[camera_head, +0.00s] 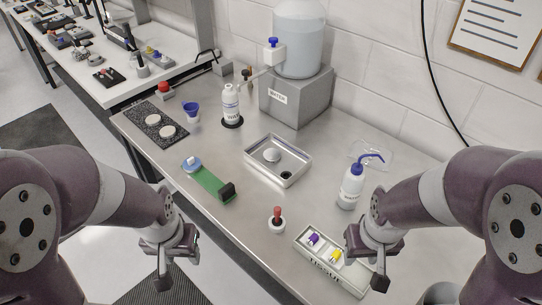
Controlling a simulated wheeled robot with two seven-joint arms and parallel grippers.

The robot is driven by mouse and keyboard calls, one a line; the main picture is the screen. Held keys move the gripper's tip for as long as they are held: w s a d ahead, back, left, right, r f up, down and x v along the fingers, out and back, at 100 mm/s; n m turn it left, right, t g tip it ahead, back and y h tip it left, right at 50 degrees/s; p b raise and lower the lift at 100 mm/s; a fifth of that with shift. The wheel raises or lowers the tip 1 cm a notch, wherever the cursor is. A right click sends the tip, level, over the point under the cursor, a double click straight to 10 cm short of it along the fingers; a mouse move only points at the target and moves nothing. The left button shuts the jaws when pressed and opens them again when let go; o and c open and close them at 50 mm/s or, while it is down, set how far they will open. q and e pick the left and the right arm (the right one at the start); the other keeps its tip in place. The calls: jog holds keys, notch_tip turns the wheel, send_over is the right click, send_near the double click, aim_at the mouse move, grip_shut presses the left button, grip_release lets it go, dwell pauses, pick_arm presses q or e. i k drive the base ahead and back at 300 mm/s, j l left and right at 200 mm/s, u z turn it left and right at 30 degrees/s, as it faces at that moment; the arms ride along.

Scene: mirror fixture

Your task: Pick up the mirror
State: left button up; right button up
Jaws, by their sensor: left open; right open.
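No thing is clearly marked as the mirror; several round pieces could be it. A pale disc (272,154) lies in the shallow metal tray (293,179) near mid-table, beside a dark round spot. A light blue round piece (191,164) sits at the far end of a green strip (210,184) with a black block at its near end. Two pale discs (167,131) lie on a black speckled mat (137,113). My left gripper (173,268) is open and empty, off the table's front edge.
A wash bottle (351,189) with a blue nozzle stands by my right arm. A white bottle (231,106) and a large water container (299,40) on a grey block stand behind.

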aim_at(272, 155)
jog(key=j+z, duration=0.1)
jog(key=z, duration=0.35)
jog(key=i+j+z, duration=0.1)
jog(key=z, duration=0.35)
jog(key=j+z, duration=0.15)
jog(key=z, duration=0.3)
jog(key=j+z, duration=0.1)
jog(key=z, duration=0.35)
jog(key=j+z, duration=0.15)
jog(key=z, duration=0.3)
jog(key=k+j+z, duration=0.2)
jog(key=j, duration=0.25)
jog(key=k+j+z, duration=0.1)
jog(key=j+z, duration=0.15)
jog(key=j, duration=0.2)
jog(key=k+j+z, duration=0.2)
jog(key=j, duration=0.25)
jog(key=k+j+z, duration=0.25)
jog(key=k+j, duration=0.1)
jog(key=j, duration=0.2)
jog(key=k+j, duration=0.15)
jog(key=j, duration=0.1)
